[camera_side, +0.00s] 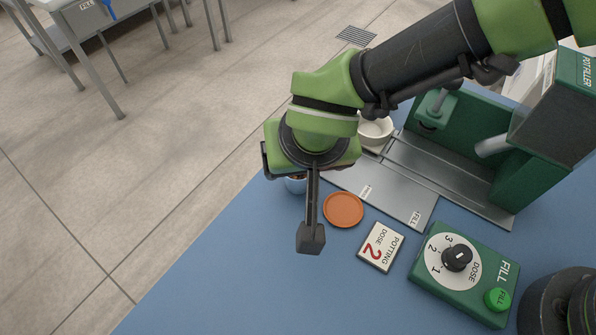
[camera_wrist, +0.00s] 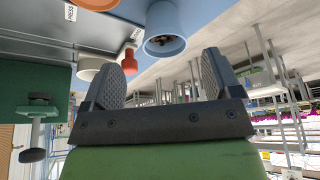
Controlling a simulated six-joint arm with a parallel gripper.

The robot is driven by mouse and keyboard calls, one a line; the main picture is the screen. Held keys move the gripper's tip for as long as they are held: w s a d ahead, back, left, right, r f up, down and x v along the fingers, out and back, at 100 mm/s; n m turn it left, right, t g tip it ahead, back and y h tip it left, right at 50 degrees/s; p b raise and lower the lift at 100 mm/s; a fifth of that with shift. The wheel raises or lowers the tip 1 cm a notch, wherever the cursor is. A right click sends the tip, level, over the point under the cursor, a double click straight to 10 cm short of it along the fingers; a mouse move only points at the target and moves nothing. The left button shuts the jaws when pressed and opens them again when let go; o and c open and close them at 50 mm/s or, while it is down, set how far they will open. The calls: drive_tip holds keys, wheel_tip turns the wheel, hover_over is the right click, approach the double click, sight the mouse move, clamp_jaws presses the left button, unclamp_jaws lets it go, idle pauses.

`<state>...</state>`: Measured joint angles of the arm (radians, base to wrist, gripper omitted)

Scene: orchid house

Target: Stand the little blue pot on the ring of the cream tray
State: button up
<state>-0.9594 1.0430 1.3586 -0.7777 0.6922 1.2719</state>
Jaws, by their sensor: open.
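A small blue pot (camera_side: 295,186) stands on the blue table, mostly hidden behind my gripper (camera_side: 311,236) in the side view. In the wrist view the blue pot (camera_wrist: 162,22) shows its open rim and dark contents. It lies in line with the gap between my open fingers (camera_wrist: 163,78), which are empty. Only one finger shows clearly in the side view.
An orange saucer (camera_side: 343,210) lies right of my gripper. A dose card (camera_side: 381,247) and green dial box (camera_side: 463,272) lie at front right.

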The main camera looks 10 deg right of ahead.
sight(296, 184)
drive_tip(key=x, duration=0.5)
drive_tip(key=shift+w+a, duration=0.15)
drive_tip(key=shift+a, duration=0.1)
drive_tip(key=shift+c, duration=0.2)
drive_tip(key=c, duration=1)
drive_tip(key=shift+c, duration=0.2)
drive_tip(key=shift+r, duration=0.15)
